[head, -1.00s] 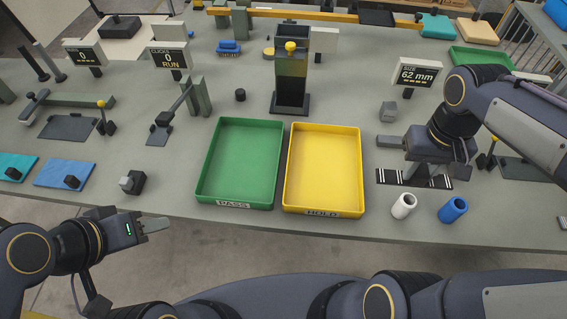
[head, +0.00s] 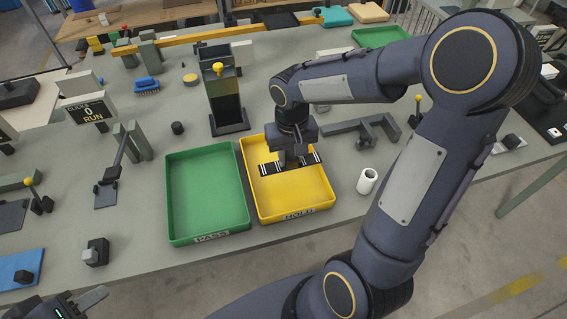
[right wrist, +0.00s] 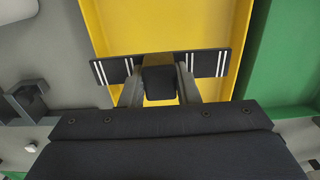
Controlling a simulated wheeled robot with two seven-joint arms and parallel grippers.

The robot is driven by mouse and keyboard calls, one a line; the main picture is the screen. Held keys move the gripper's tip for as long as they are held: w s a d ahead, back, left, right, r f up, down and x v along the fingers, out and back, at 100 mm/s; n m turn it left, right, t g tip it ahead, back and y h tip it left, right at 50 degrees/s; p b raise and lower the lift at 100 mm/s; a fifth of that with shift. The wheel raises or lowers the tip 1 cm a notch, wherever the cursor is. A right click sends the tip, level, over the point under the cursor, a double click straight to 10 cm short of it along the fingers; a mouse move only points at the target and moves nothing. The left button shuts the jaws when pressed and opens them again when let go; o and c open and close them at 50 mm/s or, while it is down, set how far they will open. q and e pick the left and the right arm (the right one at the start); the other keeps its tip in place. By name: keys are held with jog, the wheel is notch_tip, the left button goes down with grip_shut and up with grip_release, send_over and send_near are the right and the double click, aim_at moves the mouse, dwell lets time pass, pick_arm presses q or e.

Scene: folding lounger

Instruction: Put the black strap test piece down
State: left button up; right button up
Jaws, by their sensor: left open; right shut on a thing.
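The black strap test piece (head: 270,168), a flat dark bar with white stripes near both ends, is in my right gripper (head: 290,161). It lies crosswise over the yellow HOLD tray (head: 293,214), within its walls in the head view. In the right wrist view, both fingers of my right gripper (right wrist: 160,88) close on the middle block of the strap (right wrist: 208,65). I cannot tell whether the strap touches the tray floor. My left gripper (head: 88,301) is open and empty at the lower left, partly cut off by the frame.
The green PASS tray (head: 208,236) stands directly left of the yellow tray. A white cylinder (head: 367,181) stands just right of it. A dark tower with a yellow knob (head: 225,100) stands behind the trays. A grey bracket (head: 362,128) lies to the right.

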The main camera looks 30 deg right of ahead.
aim_at(284, 174)
jog(key=shift+w+a+f, duration=0.3)
jog(key=shift+w+f, duration=0.25)
jog(key=shift+f, duration=0.15)
jog(key=shift+w+a+f, duration=0.1)
jog(key=shift+w+f, duration=0.05)
jog(key=shift+f, duration=0.8)
jog(key=shift+w+a+f, duration=0.1)
jog(key=shift+f, duration=0.85)
jog(key=shift+f, duration=0.15)
jog(key=o, duration=1.1)
jog(key=shift+c, duration=0.2)
